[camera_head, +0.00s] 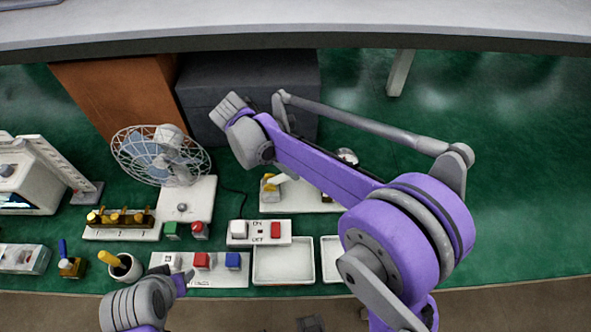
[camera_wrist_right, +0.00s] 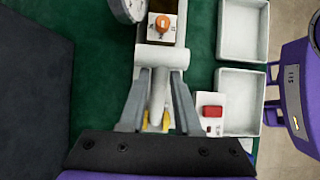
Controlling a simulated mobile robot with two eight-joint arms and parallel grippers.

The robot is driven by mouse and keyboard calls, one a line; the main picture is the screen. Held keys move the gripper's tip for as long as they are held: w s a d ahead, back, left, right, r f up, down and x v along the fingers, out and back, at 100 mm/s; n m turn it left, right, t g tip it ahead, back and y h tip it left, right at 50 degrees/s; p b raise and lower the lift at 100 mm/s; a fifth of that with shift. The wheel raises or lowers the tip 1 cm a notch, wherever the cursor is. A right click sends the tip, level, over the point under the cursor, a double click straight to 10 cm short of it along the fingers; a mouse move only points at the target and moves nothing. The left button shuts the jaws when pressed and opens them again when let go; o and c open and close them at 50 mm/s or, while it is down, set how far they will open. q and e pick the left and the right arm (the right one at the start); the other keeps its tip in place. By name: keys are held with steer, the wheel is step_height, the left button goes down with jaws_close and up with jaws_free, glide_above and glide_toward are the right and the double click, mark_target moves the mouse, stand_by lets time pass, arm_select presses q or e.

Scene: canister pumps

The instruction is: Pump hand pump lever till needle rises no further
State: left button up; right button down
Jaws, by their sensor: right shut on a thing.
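The hand pump stands on a white base (camera_head: 300,196), mostly hidden behind my right arm in the head view. Its round gauge (camera_wrist_right: 127,8) is cut off at the top of the right wrist view, so I cannot read the needle. An orange knob (camera_wrist_right: 162,25) sits beside the gauge. My right gripper (camera_wrist_right: 159,82) is shut on the pale grey lever (camera_wrist_right: 158,92), with one finger on each side of it. The right gripper's fingers are hidden in the head view.
A wire fan (camera_head: 160,155) stands to the left. A switch box (camera_head: 242,232) and a white tray (camera_head: 283,262) lie in front of the pump. A dark block (camera_head: 205,85) is behind it. The green surface at the right is clear.

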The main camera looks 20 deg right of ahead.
steer(key=shift+a+r+h, duration=0.15)
steer(key=shift+a+h, duration=0.05)
steer(key=shift+h, duration=0.2)
steer(key=c, duration=0.6)
jaws_free()
steer(key=shift+r, duration=0.1)
steer(key=v, duration=1)
steer(key=shift+w+a+r, duration=0.2)
steer(key=shift+r, duration=0.05)
